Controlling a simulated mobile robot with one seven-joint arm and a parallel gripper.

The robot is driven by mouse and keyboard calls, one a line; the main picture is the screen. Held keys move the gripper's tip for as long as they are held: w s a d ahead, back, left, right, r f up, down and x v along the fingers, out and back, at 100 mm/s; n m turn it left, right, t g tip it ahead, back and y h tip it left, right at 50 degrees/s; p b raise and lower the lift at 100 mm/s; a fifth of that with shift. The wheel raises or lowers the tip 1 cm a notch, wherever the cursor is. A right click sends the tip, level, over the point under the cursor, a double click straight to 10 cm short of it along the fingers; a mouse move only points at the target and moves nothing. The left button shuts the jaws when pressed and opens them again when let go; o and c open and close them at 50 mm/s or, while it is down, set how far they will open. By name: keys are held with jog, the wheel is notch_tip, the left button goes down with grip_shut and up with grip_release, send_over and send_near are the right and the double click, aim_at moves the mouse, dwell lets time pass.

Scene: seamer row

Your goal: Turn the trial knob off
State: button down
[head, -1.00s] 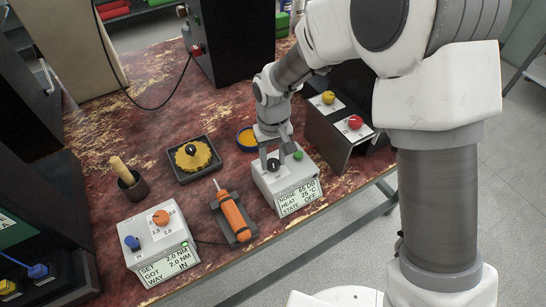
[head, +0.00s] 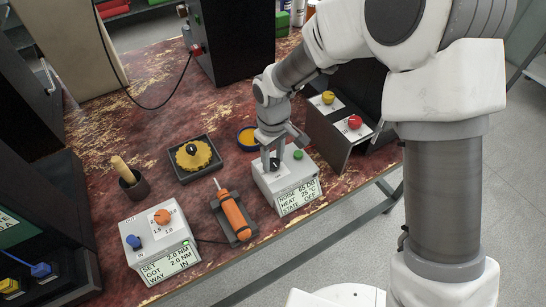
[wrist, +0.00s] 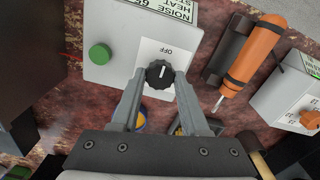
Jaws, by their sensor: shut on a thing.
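The trial box (head: 287,186) is a pale box with a display reading NOISE 65 dB, HEAT 25 °C and STATE OFF. Its black knob (wrist: 158,73) sits on a white plate marked OFF, with a light pointer mark that seems to face that word. My gripper (wrist: 160,78) is shut on the black knob, one finger on each side. In the head view my gripper (head: 273,160) comes down on the box from above and partly hides the knob. A green button (head: 298,155) is beside the knob.
An orange screwdriver (head: 234,216) in a dark cradle lies left of the box. A torque box (head: 158,247) with orange and blue knobs stands farther left. A dark stand with red (head: 355,122) and yellow buttons is at right. A yellow-topped tray (head: 194,157) lies behind.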

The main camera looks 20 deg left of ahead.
aim_at(274, 162)
jog(key=shift+c, duration=2.1)
grip_release()
notch_tip(274, 162, up, 18)
jog(key=p, duration=0.2)
jog(key=shift+f, duration=0.25)
jog(key=shift+d, duration=0.1)
jog(key=s+d+r+m+t+p, duration=0.1)
jog(key=d+r+m, duration=0.2)
jog(key=d+r, duration=0.45)
jog(key=s+d+r+m+t+p, duration=0.1)
jog(key=d+r+m+t, duration=0.2)
jog(key=d, duration=0.8)
jog(key=s+d+r+m+t+p, duration=0.1)
jog(key=s+d+r+m, duration=0.2)
jog(key=s+d+m, duration=0.3)
jog(key=s+d, duration=0.4)
jog(key=d, duration=0.2)
jog(key=shift+s+d+m+t, duration=0.25)
jog(key=shift+m+t, duration=0.05)
jog(key=shift+m, duration=0.1)
